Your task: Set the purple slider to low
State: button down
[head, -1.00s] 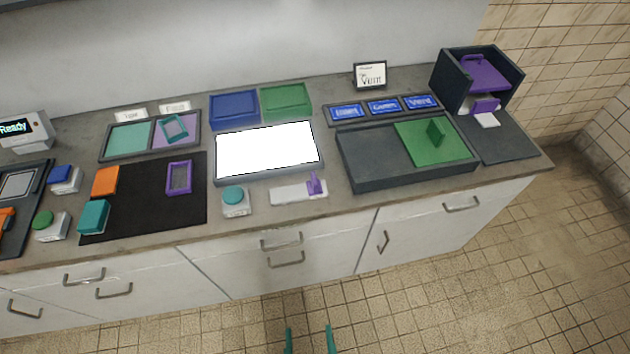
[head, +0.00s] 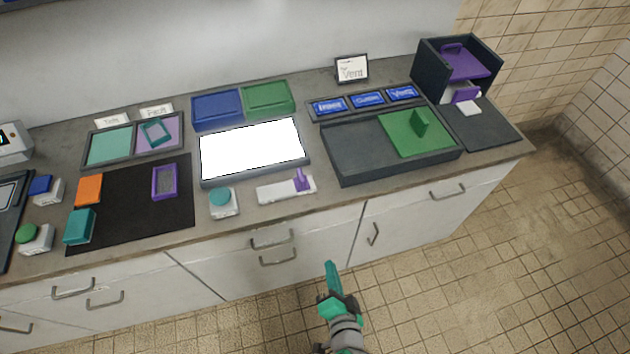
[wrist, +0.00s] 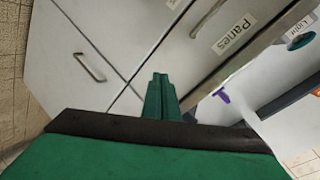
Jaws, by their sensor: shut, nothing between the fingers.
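The purple slider (head: 301,181) is a small upright knob on a white track (head: 280,191) near the front edge of the counter. The knob stands toward the right end of the track. It also shows in the wrist view (wrist: 222,96), where the track is partly in view. My gripper (head: 331,268) is teal and shut, with nothing in it. It is in front of the cabinet doors, below the counter edge and apart from the slider. In the wrist view its fingers (wrist: 159,85) are together. No low marking is readable on the track.
A teal button (head: 221,199) stands just left of the track, and a lit white panel (head: 253,148) lies behind it. A dark tray with a green panel (head: 414,133) is to the right. Cabinet handles (head: 278,258) stick out below the counter edge.

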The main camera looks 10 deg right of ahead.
aim_at(301, 180)
jog(key=w+d+r+m+t+y, duration=0.1)
jog(key=w+d+r+y, duration=0.2)
jog(key=w+r, duration=0.2)
jog(key=w+d+r+m+t+y, duration=0.1)
jog(key=w+d+r+t+y, duration=0.1)
jog(key=w+r, duration=0.4)
notch_tip(301, 180, up, 4)
jog(key=shift+d+f+y, duration=0.25)
jog(key=shift+d+y, duration=0.35)
jog(key=shift+y, duration=0.2)
jog(key=x, duration=0.9)
jog(key=shift+w+r, duration=0.1)
jog(key=shift+r, duration=0.05)
jog(key=a, duration=0.3)
jog(key=shift+w+a, duration=0.1)
jog(key=shift+w, duration=0.05)
jog(key=shift+a, duration=0.6)
